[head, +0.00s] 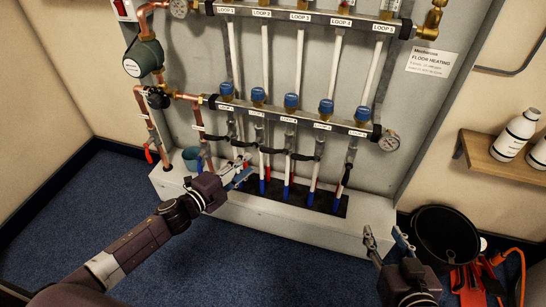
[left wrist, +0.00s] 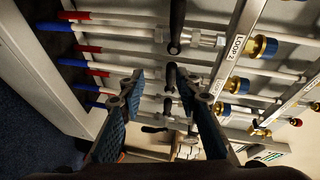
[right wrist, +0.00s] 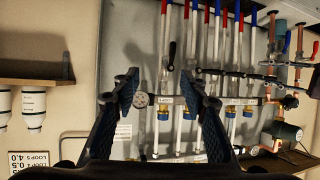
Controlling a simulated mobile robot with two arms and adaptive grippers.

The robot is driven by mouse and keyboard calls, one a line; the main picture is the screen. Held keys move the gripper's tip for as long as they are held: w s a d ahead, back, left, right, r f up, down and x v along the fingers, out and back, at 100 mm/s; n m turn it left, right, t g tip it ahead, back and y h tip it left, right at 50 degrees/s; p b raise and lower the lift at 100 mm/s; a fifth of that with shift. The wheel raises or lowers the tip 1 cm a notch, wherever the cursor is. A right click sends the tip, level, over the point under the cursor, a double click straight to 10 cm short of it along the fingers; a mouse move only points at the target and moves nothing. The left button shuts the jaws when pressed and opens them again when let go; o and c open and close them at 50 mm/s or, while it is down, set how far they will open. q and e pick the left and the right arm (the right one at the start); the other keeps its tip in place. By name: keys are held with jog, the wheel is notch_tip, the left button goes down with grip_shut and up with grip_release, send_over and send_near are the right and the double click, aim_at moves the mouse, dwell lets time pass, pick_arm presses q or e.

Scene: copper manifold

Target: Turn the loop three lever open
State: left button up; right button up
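The lower manifold rail carries five blue-capped loops, and the loop three label and cap (head: 291,101) are in its middle. Black levers sit on the pipes below. The loop three lever (head: 305,157) appears to lie crosswise. In the left wrist view, a lever below the loop 2 one, probably loop three's (left wrist: 170,76), shows just beyond the fingertips. My left gripper (head: 240,176) is open and empty, left of and below that lever in the head view; contact is not visible. My right gripper (head: 387,240) is open and empty, low at the right, away from the levers.
The loop five lever (head: 346,174) hangs along its pipe. The upper rail (head: 270,13) runs above. A teal cup (head: 191,158) stands on the ledge at left. A black bucket (head: 446,238) and orange-red items (head: 472,280) are at right. A shelf (head: 500,160) holds white bottles.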

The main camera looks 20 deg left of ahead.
aim_at(266, 152)
pick_arm(q)
jog(key=shift+m+h, duration=0.5)
jog(key=shift+m, duration=0.2)
jog(key=x, duration=0.2)
jog(key=r+b+x, duration=0.1)
jog(key=x, duration=0.2)
jog(key=b+x, duration=0.1)
jog(key=x, duration=0.2)
jog(key=shift+s+d+r, duration=0.1)
jog(key=shift+d+r, duration=0.25)
jog(key=shift+w+d, duration=0.2)
jog(key=shift+w, duration=0.25)
pick_arm(e)
notch_tip(266, 152, up, 12)
jog(key=w+a+t+y, duration=0.1)
jog(key=w+t, duration=0.1)
jog(key=t, duration=0.3)
jog(key=shift+w+a+y, duration=0.25)
jog(key=shift+a+y, duration=0.05)
pick_arm(q)
jog(key=shift+c, duration=0.7)
pick_arm(e)
jog(key=shift+f, duration=0.1)
pick_arm(q)
grip_shut()
